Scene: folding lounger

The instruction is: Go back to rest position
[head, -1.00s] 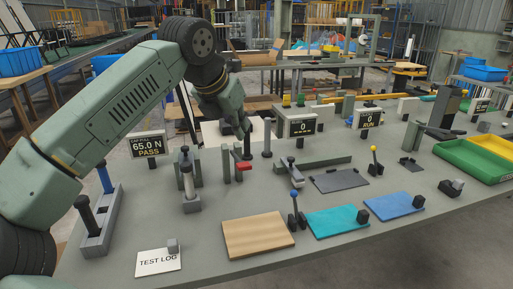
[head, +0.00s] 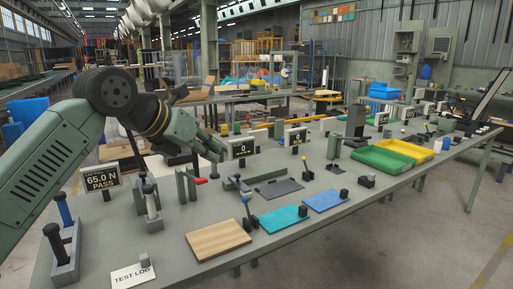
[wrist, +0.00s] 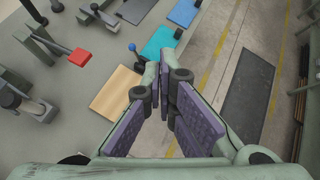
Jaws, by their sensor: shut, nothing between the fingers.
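My gripper (wrist: 163,75) is shut and empty in the wrist view, above the front part of the grey workbench (wrist: 60,110) and its edge. In the head view my gripper (head: 216,150) is raised over the bench, left of the first "0" display (head: 243,148). Its fingertips are too small there to tell apart. Below it stands a clamp fixture with a red part (head: 200,181), which also shows at the left of the wrist view (wrist: 80,56). No contact shows between my gripper and anything.
A wooden board (head: 218,240), a teal mat (head: 283,218) and a blue mat (head: 325,199) lie along the front edge. Green (head: 383,162) and yellow (head: 405,150) trays stand farther right. A "65.0 N PASS" display (head: 101,180) stands at left. The floor in front is clear.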

